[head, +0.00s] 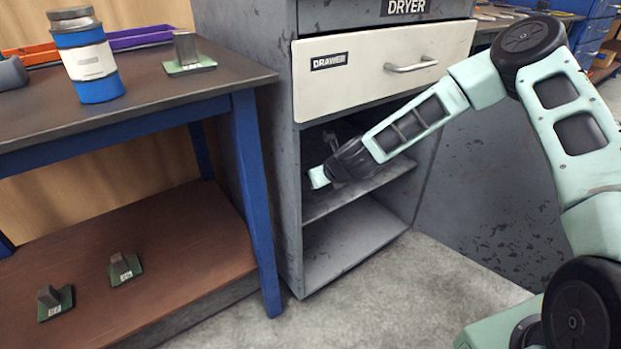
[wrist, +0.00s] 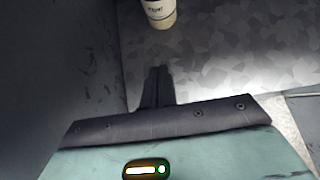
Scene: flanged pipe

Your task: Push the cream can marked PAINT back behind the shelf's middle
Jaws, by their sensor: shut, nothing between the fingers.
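The cream can marked PAINT (wrist: 160,13) stands on the grey shelf in the wrist view, at the top edge, partly cut off by the frame. Its label is small and faces the camera. My gripper (wrist: 157,72) is shut and empty, with its dark fingers pointing toward the can and a gap of bare shelf between them. In the head view my gripper (head: 322,177) is at the opening of the grey cabinet, at the upper shelf (head: 345,198) below the drawer. The can is not visible in the head view.
The cabinet's side wall (wrist: 60,60) stands close on the left in the wrist view. The white drawer (head: 375,72) is shut above the opening. A blue-legged bench (head: 255,190) stands left of the cabinet. The lower compartment (head: 350,240) looks empty.

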